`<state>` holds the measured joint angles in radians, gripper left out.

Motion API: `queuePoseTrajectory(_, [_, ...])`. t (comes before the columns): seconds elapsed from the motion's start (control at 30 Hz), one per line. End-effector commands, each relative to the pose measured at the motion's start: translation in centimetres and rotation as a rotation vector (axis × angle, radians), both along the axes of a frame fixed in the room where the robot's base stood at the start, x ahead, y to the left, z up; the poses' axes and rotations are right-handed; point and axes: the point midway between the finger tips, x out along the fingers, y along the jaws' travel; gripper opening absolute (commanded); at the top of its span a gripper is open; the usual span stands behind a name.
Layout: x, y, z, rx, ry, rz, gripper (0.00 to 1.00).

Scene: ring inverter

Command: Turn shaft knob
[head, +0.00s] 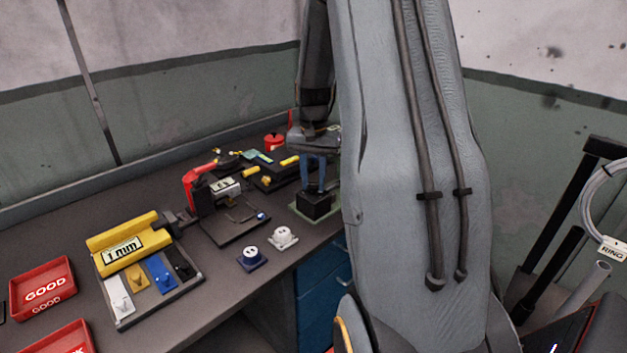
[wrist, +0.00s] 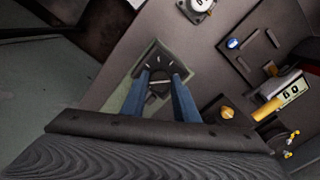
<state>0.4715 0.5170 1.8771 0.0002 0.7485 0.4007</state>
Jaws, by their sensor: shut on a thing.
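The shaft knob (wrist: 159,79) is a small dark part on top of a black block (head: 313,206) with pale tick marks. The block sits on a green plate (wrist: 147,51) near the front right edge of the bench. My gripper (head: 314,185) points down over the block. In the wrist view its two blue fingers (wrist: 160,75) stand on either side of the knob and are shut on it. The fingers partly hide the knob, and its exact angle is hard to read. In the head view my arm covers the area right of the block.
A black fixture with a red-handled clamp (head: 198,183) stands left of the block. White (head: 283,237) and blue (head: 252,258) socket-like pieces lie at the front edge. Farther left are a tray with a yellow gauge (head: 130,245) and red GOOD bin (head: 42,286).

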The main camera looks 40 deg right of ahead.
Motion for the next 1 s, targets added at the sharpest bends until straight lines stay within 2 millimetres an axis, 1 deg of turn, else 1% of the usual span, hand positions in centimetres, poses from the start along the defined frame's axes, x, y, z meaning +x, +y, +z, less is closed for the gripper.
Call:
queuePoseTrajectory(0.2, [0.16, -0.11, 0.18, -0.003, -0.005, -0.046, 0.05])
queuePoseTrajectory(0.63, [0.19, -0.13, 0.2, -0.003, -0.005, -0.053, 0.05])
queuePoseTrajectory(0.67, [0.18, -0.14, 0.2, -0.003, -0.005, -0.053, 0.32])
queuePoseTrajectory(0.73, [0.16, -0.11, 0.18, -0.003, -0.005, -0.053, 0.44])
queuePoseTrajectory(0.77, [0.15, -0.11, 0.16, -0.003, -0.005, -0.053, 0.46])
queuePoseTrajectory(1.0, [0.08, -0.06, 0.09, -0.002, -0.003, -0.052, 0.46])
